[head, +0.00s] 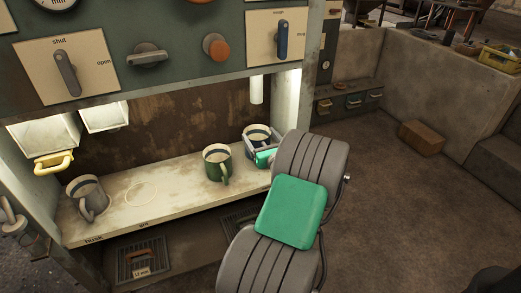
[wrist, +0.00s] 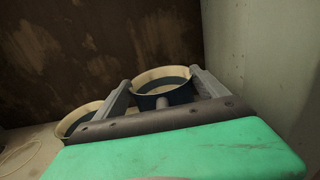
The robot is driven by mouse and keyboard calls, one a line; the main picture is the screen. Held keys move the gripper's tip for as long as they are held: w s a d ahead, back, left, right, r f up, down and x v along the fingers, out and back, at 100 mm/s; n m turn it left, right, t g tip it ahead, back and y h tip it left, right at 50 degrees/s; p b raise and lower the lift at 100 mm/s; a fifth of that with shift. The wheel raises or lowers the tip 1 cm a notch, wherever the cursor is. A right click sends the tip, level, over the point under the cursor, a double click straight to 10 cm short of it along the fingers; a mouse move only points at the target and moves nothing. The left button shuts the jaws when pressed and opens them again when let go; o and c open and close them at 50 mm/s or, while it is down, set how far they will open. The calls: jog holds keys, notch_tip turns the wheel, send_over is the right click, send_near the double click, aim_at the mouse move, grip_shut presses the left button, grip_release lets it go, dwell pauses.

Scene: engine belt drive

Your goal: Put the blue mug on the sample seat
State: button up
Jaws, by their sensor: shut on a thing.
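The blue mug (head: 250,135) stands at the right end of the lit shelf. My gripper (wrist: 162,86) has its two grey fingers on either side of the blue mug (wrist: 160,98) and is shut on it. In the head view the gripper and my arm hide the mug's lower right part. I cannot tell whether its base touches the shelf. A thin pale ring (head: 141,194) is marked on the shelf left of centre, with nothing on it; it may be the sample seat, but its label is not readable.
A green mug (head: 223,168) stands just left of the blue one. A grey mug (head: 86,193) stands at the shelf's left end, below a yellow handle (head: 53,161). A control panel (head: 180,62) overhangs the shelf, and a side wall (wrist: 250,60) rises close right of my gripper.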

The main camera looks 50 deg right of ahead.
aim_at(261, 145)
jog(key=shift+w+d+f+b, duration=0.1)
jog(key=shift+d+f+b, duration=0.1)
jog(key=shift+f+b, duration=1.25)
jog(key=o, duration=1.9)
jog(key=shift+f+p, duration=0.45)
jog(key=shift+o, duration=0.2)
jog(key=shift+r, duration=0.15)
jog(key=p+v, duration=0.2)
jog(key=v, duration=1)
